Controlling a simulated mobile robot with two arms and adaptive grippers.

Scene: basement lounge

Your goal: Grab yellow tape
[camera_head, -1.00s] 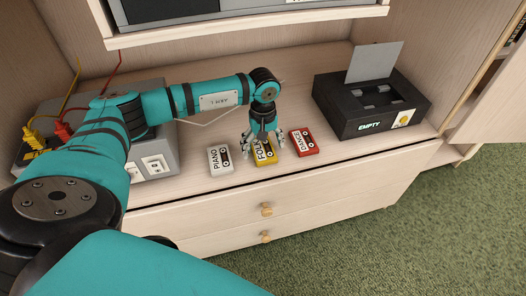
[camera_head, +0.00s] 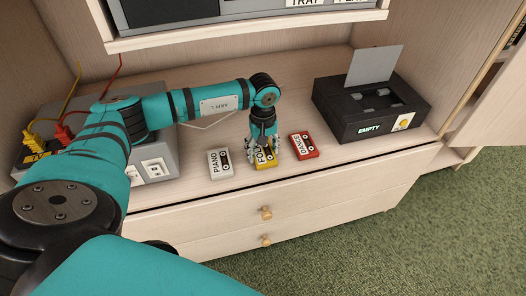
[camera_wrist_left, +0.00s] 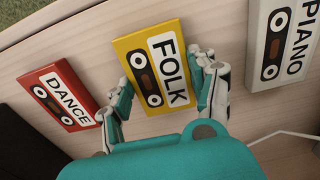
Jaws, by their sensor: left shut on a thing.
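The yellow tape (camera_head: 266,158), labelled FOLK, lies on the wooden cabinet top between two other tapes. In the left wrist view the yellow tape (camera_wrist_left: 150,62) lies between the two fingers of my left gripper (camera_wrist_left: 164,98). In the head view my left gripper (camera_head: 264,150) points down over it, with its fingers shut on the tape's two sides. The tape appears to be still at the level of the cabinet top. My right gripper is in neither view.
A white PIANO tape (camera_head: 220,164) lies to the left and a red DANCE tape (camera_head: 304,145) close to the right. A black box marked EMPTY (camera_head: 370,108), lid raised, stands at the right. A grey box (camera_head: 158,158) with cables is at the left.

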